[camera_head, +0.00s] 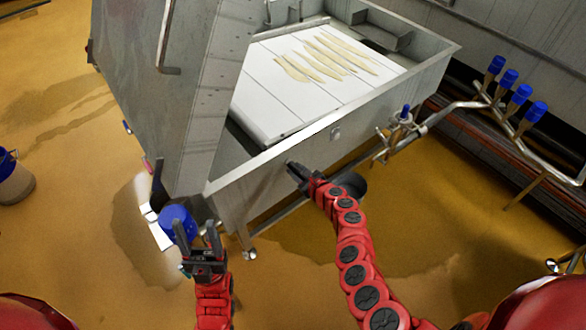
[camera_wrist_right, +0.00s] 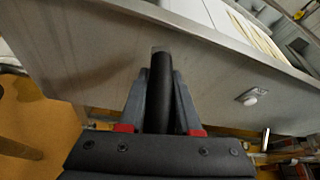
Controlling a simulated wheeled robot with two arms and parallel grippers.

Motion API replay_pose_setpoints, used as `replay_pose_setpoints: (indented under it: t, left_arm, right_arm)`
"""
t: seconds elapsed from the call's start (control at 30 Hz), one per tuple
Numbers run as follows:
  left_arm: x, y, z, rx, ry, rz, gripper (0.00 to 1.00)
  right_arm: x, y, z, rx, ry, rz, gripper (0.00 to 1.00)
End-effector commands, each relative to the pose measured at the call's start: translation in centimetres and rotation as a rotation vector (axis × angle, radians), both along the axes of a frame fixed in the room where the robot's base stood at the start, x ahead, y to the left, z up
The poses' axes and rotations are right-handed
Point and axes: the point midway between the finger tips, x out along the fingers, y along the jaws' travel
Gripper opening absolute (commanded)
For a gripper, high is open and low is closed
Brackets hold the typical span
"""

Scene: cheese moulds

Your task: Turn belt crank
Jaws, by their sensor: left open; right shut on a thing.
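The belt crank's dark, round handle (camera_wrist_right: 160,95) stands between my right fingers in the right wrist view, against the grey metal side wall of the machine. My right gripper (camera_head: 296,172) is shut on this handle at the front wall of the machine. In the head view my gripper hides most of the crank. The white slatted belt (camera_head: 258,103) lies inside the metal trough (camera_head: 255,190) and carries several pale yellow strips (camera_head: 330,58). My left gripper (camera_head: 197,236) is open and empty, low in front of the machine's left corner.
A blue object (camera_head: 178,222) is close behind my left gripper, by a white item (camera_head: 158,236) on the floor. A pipe with several blue-handled valves (camera_head: 520,95) runs at the right. A blue-lidded bucket (camera_head: 14,180) stands far left. The wet yellow floor is open at the lower right.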

Motion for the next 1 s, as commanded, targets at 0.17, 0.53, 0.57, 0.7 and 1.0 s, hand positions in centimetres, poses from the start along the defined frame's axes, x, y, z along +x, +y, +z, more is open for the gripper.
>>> replay_pose_setpoints:
  t: [0.17,0.53,0.57,0.7,1.0]
  left_arm:
    - [0.0,0.0,0.1,0.000,0.000,0.000,0.57]
    - [0.0,0.0,-1.2,0.000,0.000,0.000,0.57]
    - [0.0,0.0,-1.3,0.000,0.000,0.000,0.57]
    - [0.0,0.0,-1.5,0.000,0.000,0.000,0.57]
    - [0.0,0.0,-1.6,0.000,0.000,0.000,0.57]
  right_arm:
    - [0.6,-0.8,0.5,0.119,0.087,0.005,0.00]
    - [1.6,-1.9,0.7,0.300,0.217,0.004,0.00]
    - [1.6,-1.9,0.8,0.312,0.224,0.004,0.00]
    - [1.7,-2.1,0.8,0.347,0.249,0.004,0.00]
    - [1.8,-2.3,0.8,0.368,0.265,0.001,0.00]
